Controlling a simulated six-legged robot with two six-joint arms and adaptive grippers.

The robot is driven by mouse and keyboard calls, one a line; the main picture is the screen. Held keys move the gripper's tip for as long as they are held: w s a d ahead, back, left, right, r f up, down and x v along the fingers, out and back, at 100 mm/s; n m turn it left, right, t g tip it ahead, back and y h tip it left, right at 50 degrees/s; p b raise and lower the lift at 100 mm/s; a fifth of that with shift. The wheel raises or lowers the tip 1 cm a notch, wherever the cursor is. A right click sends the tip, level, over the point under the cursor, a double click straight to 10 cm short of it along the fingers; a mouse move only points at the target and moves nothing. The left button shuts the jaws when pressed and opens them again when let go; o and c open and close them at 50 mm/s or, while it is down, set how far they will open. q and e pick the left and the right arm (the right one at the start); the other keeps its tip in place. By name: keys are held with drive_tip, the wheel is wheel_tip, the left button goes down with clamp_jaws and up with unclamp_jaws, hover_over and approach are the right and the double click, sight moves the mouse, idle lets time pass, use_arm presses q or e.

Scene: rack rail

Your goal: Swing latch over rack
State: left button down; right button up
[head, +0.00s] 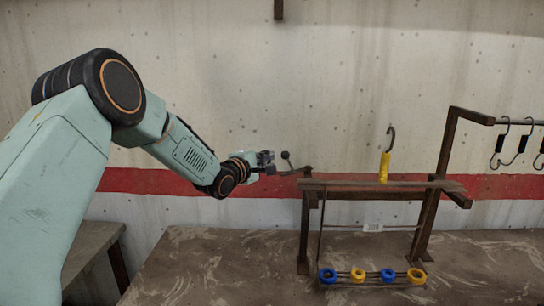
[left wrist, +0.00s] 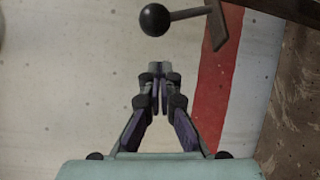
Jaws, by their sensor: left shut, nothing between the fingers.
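The latch is a dark bar with a round ball knob (head: 285,155) at the left end of the rack, where it sticks out to the left. In the left wrist view the ball knob (left wrist: 155,19) is at the top, on a short stem joined to a flat bar (left wrist: 217,27). The rack (head: 330,188) is a brown metal frame standing on the table. My left gripper (head: 268,163) is shut and empty, just left of the knob and apart from it. In the left wrist view its fingertips (left wrist: 160,68) are together below the knob. My right gripper is not in view.
A hook with a yellow handle (head: 384,167) stands on the rack's top. Several black hooks (head: 503,143) hang from a rod at right. The table (head: 210,260) is clear at front left.

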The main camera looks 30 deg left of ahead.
use_arm(q)
drive_tip(key=shift+s+d+r+n+y+b, duration=0.1)
drive_tip(key=shift+s+d+n+y+b, duration=0.75)
drive_tip(key=shift+d, duration=1.15)
drive_tip(key=shift+s+d+r+n+y+b, duration=0.2)
drive_tip(key=shift+d+y+b, duration=0.5)
drive_tip(key=shift+d+b, duration=0.95)
drive_tip(key=shift+s+d+r+n+y+b, duration=0.1)
drive_tip(key=shift+s+d+n+y+b, duration=0.5)
drive_tip(key=shift+d, duration=1.9)
drive_tip(key=shift+b, duration=0.4)
drive_tip(key=shift+w+d, duration=0.1)
drive_tip(key=shift+d, duration=0.1)
